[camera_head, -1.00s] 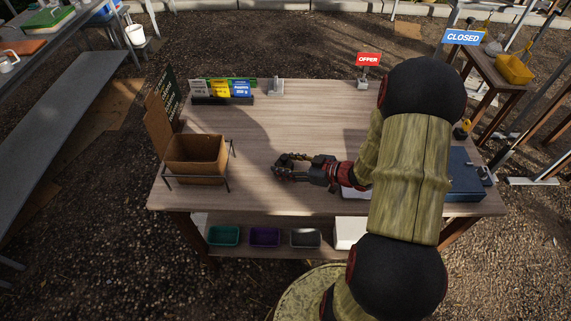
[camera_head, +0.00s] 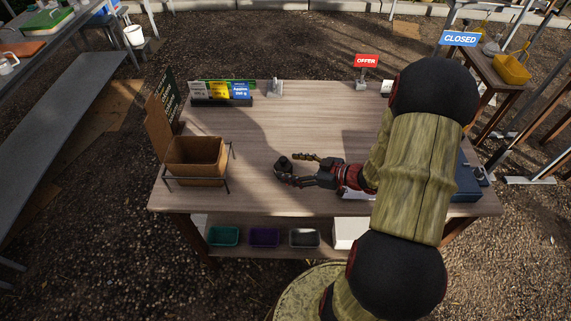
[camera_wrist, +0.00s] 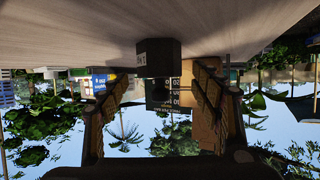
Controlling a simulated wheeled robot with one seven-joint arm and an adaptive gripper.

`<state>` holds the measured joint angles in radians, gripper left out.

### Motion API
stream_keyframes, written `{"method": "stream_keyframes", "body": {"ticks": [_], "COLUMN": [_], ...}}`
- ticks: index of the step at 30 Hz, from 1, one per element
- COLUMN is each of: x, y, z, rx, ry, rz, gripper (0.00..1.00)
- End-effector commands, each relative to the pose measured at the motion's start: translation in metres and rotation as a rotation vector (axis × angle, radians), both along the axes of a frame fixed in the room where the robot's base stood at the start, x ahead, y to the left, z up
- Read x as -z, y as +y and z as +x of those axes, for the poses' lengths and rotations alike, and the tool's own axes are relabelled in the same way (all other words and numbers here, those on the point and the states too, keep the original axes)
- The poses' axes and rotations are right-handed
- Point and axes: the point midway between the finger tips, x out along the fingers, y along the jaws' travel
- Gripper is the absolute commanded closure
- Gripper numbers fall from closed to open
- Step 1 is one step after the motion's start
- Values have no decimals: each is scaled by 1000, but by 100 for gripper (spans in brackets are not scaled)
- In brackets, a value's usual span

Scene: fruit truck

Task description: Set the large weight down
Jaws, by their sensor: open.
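The large weight (camera_head: 284,164) is a dark, knobbed block standing on the wooden table (camera_head: 290,120), left of the middle of its front half. My gripper (camera_head: 305,168) is open, low over the table, with its fingertips at the weight's right side. In the wrist view, which is upside down, the weight (camera_wrist: 158,57) rests against the table top with a pale label on its face. My gripper's two fingers (camera_wrist: 158,90) are spread wide there, with a gap between them and the weight.
A brown open box (camera_head: 196,155) in a wire frame stands at the left. Price cards (camera_head: 222,90) and a red OFFER sign (camera_head: 367,61) stand at the back. A dark blue box (camera_head: 467,182) is at the right. The table's middle is clear.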

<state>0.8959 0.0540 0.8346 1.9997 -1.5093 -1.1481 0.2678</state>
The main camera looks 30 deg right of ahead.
Motion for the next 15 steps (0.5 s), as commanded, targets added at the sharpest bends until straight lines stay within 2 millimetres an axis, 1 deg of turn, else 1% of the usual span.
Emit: {"method": "stream_keyframes", "body": {"ticks": [1,9,15], "x": [-8,-26,-33], "y": [-7,-28,-37], "z": [-9,-49,-66], "rx": [7,5,2], "ry": [0,1,-1], "rz": [0,1,0], "gripper": [36,36,36]}}
